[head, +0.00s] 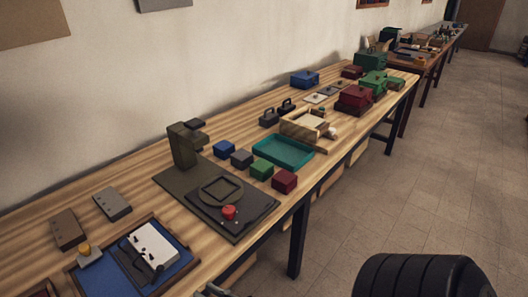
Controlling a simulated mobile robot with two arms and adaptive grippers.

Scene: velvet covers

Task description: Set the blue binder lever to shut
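The blue binder (183,268) lies open on the near left of the wooden table, with brown edges around its blue inside. A white sheet with small dark holes (153,240) lies in it. A dark mechanism (136,268) is at the front of the sheet; I cannot make out the lever's position. A small grey piece with a yellow knob (89,255) is at the binder's left. A sliver of a dark metal part, probably my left gripper (215,291), shows at the bottom edge, apart from the binder; its fingers are cut off.
Behind the binder are two grey-brown holed blocks (112,204). To its right stands a dark green press-like device (185,146) on a dark base with a red knob (229,212). Small boxes and a teal tray (283,152) lie farther along.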

